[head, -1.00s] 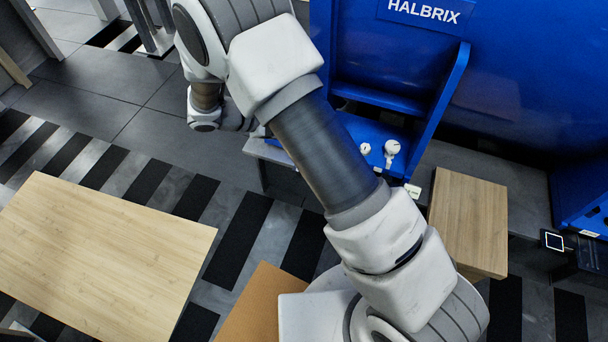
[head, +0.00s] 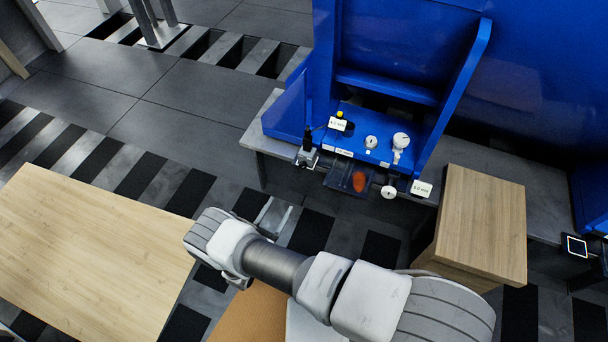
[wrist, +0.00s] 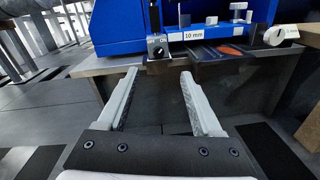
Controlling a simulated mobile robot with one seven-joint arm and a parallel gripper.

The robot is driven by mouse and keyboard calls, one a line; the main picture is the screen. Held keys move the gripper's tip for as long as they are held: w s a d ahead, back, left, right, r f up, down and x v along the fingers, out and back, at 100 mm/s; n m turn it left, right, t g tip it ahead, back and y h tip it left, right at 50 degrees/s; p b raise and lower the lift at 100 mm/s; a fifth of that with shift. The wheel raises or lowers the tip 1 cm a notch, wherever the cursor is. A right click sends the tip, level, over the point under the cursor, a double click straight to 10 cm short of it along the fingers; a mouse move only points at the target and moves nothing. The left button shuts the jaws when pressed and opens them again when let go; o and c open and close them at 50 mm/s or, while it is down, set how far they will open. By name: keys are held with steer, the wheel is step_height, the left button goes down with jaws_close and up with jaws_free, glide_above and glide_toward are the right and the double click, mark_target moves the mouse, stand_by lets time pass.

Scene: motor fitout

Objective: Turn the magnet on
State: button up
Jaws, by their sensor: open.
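The magnet looks to be a small grey block with a black dial (wrist: 157,46) and a black post above it, at the bench's front edge. In the head view the magnet (head: 307,157) stands at the left front corner of the blue fixture. Small white lettering shows by its dial, but I cannot tell the dial's setting for sure. My gripper (wrist: 159,75) is open and empty, its two fingers pointing toward the bench. The magnet lies ahead, between the finger lines and apart from them. In the head view my gripper (head: 274,216) is low in front of the bench, partly hidden by my wrist.
Right of the magnet are a "10 mm" label (wrist: 193,35), a dark plate with an orange patch (head: 358,181), and white round gauges (head: 400,141). A wooden block (head: 480,225) stands right; a wooden table (head: 90,260) is left. The floor before the bench is clear.

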step_height(320, 180, down, 2)
steer(key=b, duration=0.4)
glide_toward(302, 167)
steer(key=shift+n+t+y, duration=0.3)
steer(key=shift+n+y, duration=0.1)
steer(key=x, duration=0.7)
steer(key=shift+w+d+f, duration=0.2)
steer(key=shift+w+d, duration=0.1)
steer(key=shift+d, duration=0.05)
jaws_close()
